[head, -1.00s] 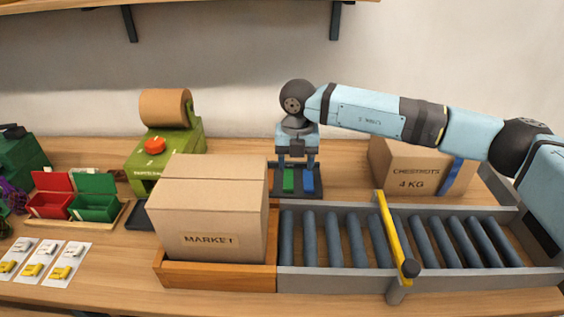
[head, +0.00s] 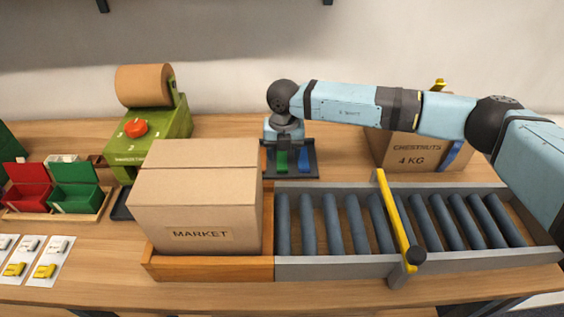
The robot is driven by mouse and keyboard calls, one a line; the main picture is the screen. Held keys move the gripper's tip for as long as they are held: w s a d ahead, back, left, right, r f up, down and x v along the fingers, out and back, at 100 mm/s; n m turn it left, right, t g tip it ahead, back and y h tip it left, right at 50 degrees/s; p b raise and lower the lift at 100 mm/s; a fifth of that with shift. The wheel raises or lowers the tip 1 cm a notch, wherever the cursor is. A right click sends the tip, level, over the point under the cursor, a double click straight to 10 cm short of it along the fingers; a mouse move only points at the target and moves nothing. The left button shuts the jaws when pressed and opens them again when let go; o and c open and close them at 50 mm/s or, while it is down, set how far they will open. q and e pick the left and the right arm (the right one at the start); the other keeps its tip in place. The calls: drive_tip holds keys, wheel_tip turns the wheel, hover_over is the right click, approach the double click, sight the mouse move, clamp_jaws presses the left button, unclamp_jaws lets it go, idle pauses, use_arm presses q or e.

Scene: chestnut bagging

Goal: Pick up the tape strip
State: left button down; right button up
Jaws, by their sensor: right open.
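A green strip (head: 281,161) and a blue strip (head: 304,160) lie side by side on a dark holder (head: 313,172) behind the roller conveyor. They look like tape strips; I cannot tell which one is meant. My right gripper (head: 283,148) points down at the holder, its jaws over the green strip's side, left of the blue strip. It is open. Its fingertips are hard to make out, and I cannot tell whether they touch the green strip. My left gripper is not in view.
A MARKET carton (head: 198,205) stands in a wooden tray (head: 215,266) left of the roller conveyor (head: 334,224) with its yellow bar (head: 392,210). A CHESTNUTS box (head: 400,150) stands behind the conveyor. A green dispenser (head: 170,130) and red and green bins (head: 75,187) are at left.

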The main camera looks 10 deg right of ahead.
sight(282, 171)
wheel_tip(282, 171, down, 5)
drive_tip(key=shift+w+a, duration=0.1)
drive_tip(key=shift+a, duration=0.05)
drive_tip(key=c, duration=1)
